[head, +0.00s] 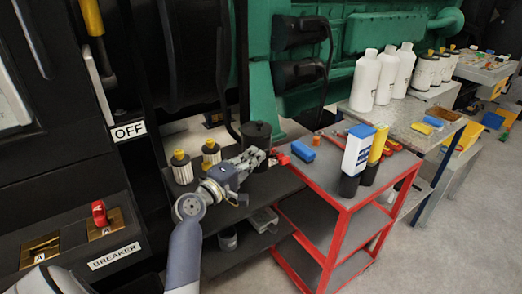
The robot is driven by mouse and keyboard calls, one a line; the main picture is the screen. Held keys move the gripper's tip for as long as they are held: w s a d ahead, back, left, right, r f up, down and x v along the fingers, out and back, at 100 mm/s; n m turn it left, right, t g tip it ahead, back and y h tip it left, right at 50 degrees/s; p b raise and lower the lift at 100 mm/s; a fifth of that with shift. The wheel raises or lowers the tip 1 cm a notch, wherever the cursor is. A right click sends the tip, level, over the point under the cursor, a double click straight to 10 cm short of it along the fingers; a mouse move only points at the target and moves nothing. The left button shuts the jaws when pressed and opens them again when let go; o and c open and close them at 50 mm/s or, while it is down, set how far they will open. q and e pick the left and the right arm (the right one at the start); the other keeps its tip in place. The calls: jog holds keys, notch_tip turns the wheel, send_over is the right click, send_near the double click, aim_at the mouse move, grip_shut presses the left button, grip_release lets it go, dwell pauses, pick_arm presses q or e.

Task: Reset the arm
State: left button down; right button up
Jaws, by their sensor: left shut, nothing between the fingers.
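My left arm (186,245) comes up from the bottom of the head view. Its gripper (256,156) is shut and empty, over a dark shelf in front of the green machine (386,38). A dark cylinder (256,135) stands just behind the gripper. A red object (281,158) shows just right of the fingertips; the gap between them is hard to judge. My right gripper is not in view.
Two yellow-topped filters (181,168) stand left of the gripper. A red cart (342,196) on the right carries a blue-and-white container (357,150) and a blue block (303,151). White bottles (365,80) stand behind. A breaker panel (75,240) is at left. Grey floor is clear at lower right.

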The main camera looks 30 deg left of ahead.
pick_arm(q)
jog(key=shift+s, duration=0.4)
